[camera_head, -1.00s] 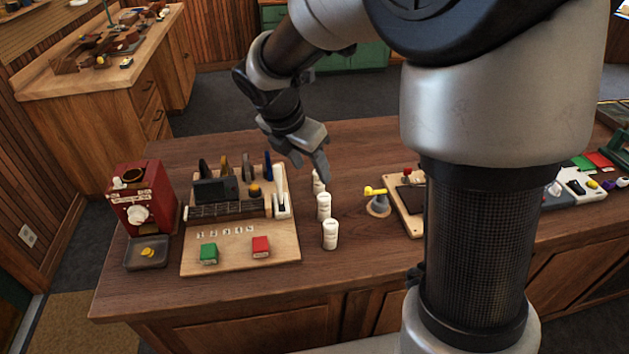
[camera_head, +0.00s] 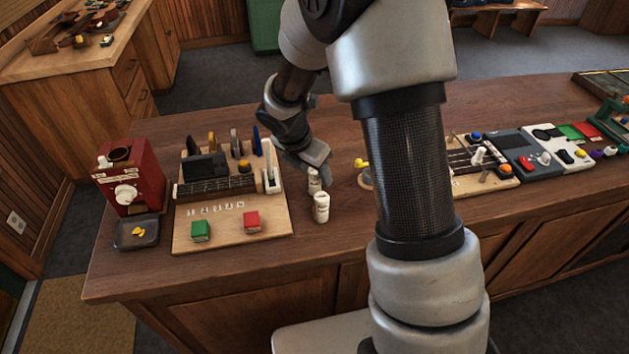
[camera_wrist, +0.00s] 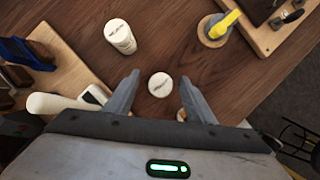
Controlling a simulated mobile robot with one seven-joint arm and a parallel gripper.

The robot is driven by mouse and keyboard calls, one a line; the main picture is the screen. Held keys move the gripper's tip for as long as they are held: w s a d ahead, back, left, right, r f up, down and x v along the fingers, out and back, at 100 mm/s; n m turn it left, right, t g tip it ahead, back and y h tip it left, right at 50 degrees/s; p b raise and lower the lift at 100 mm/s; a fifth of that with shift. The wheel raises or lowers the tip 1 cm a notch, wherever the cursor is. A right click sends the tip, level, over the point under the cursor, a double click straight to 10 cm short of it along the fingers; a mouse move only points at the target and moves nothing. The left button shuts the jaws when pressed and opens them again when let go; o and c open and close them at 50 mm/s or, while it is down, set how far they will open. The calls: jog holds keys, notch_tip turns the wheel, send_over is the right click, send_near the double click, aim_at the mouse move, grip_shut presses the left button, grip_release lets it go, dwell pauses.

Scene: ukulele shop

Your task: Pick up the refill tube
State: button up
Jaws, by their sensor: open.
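Several white cylindrical tubes with printed caps stand upright in a row on the wooden counter; the frames do not tell which is the refill tube. The front tube (camera_head: 321,208) and the middle tube (camera_head: 314,182) show in the head view. In the wrist view the front tube (camera_wrist: 120,36) is outside my fingers at upper left. The middle tube (camera_wrist: 160,86) lies between the open fingers of my gripper (camera_wrist: 160,80), with a visible space on each side. A sliver of another pale object (camera_wrist: 182,114) is mostly hidden by my gripper. My gripper (camera_head: 318,170) hangs over the row, empty.
A wooden board with a fretboard and tools (camera_head: 230,190) stands left of the tubes. A white handle (camera_wrist: 55,103) is close to my left finger. A yellow-topped stand (camera_wrist: 217,30) is to the right. A red machine (camera_head: 130,175) is at far left.

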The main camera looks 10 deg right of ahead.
jog(key=shift+w+d+f, duration=0.1)
jog(key=shift+f, duration=0.2)
jog(key=c, duration=1.2)
